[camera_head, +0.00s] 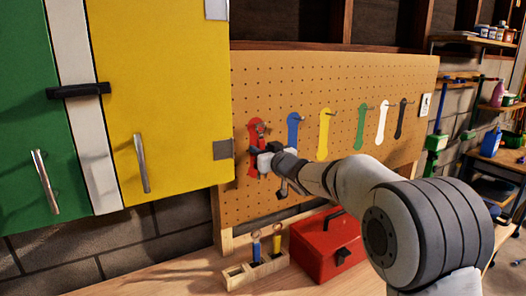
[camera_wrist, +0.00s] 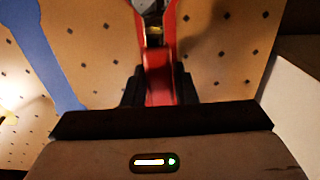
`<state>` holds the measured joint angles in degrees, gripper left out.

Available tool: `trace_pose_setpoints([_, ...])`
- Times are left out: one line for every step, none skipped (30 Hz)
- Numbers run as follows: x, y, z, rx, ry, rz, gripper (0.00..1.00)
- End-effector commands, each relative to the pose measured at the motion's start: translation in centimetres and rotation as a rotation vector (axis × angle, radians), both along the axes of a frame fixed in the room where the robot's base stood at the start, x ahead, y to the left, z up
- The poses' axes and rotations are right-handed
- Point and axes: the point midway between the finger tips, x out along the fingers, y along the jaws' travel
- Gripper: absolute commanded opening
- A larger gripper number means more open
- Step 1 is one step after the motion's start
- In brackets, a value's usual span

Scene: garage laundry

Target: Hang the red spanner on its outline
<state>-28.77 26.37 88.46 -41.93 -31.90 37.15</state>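The red spanner (camera_wrist: 158,82) is between the two fingers of my gripper (camera_wrist: 158,92) in the wrist view, held by its handle with its metal head (camera_wrist: 150,6) toward the top. Its red outline (camera_head: 253,168) is at the left end of the pegboard (camera_head: 290,90); in the wrist view red outline edges (camera_wrist: 178,40) show behind the spanner. My gripper (camera_head: 262,158) is in front of this outline in the head view. A small metal hook shows near the spanner's head; I cannot tell whether the spanner is on it.
Blue (camera_head: 293,130), yellow (camera_head: 325,130) and green (camera_head: 360,125) outlines with hooks run rightward. A wooden rack (camera_head: 240,280) with blue- and yellow-handled tools and a red toolbox (camera_head: 325,250) stand on the bench below. A yellow cabinet door (camera_head: 175,90) is close on the left.

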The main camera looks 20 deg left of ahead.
Motion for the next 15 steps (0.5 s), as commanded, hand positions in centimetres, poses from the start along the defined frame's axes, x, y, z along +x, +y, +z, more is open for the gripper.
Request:
trace_pose_setpoints([-0.01, 0.02, -0.01, 0.000, 0.000, 0.000, 0.30])
trace_pose_setpoints([-0.01, 0.02, -0.01, 0.000, 0.000, 0.000, 0.32])
trace_pose_setpoints([-0.02, 0.03, -0.01, 0.000, 0.000, 0.000, 0.35])
trace_pose_setpoints([-0.02, 0.03, 0.00, 0.000, 0.000, 0.000, 0.38])
trace_pose_setpoints([-0.02, 0.03, 0.00, 0.000, 0.000, 0.001, 0.40])
trace_pose_setpoints([-0.02, 0.05, -0.01, 0.000, 0.000, 0.001, 0.44])
trace_pose_setpoints([-0.02, 0.05, -0.01, 0.000, 0.000, 0.001, 0.46])
trace_pose_setpoints([-0.02, 0.05, -0.01, 0.000, 0.000, 0.001, 0.47])
trace_pose_setpoints([-0.02, 0.05, 0.00, 0.000, 0.000, 0.001, 0.47])
trace_pose_setpoints([-0.03, 0.05, 0.00, 0.000, 0.000, 0.001, 0.47])
trace_pose_setpoints([-0.03, 0.05, 0.00, 0.000, 0.000, 0.001, 0.47])
trace_pose_setpoints([-0.04, 0.06, 0.00, 0.000, 0.000, 0.001, 0.47])
trace_pose_setpoints([-0.04, 0.06, -0.01, 0.000, 0.000, 0.001, 0.47])
trace_pose_setpoints([-0.06, 0.04, -0.01, 0.000, 0.000, 0.001, 0.47])
trace_pose_setpoints([-0.12, -0.05, -0.01, 0.000, 0.000, 0.001, 0.47])
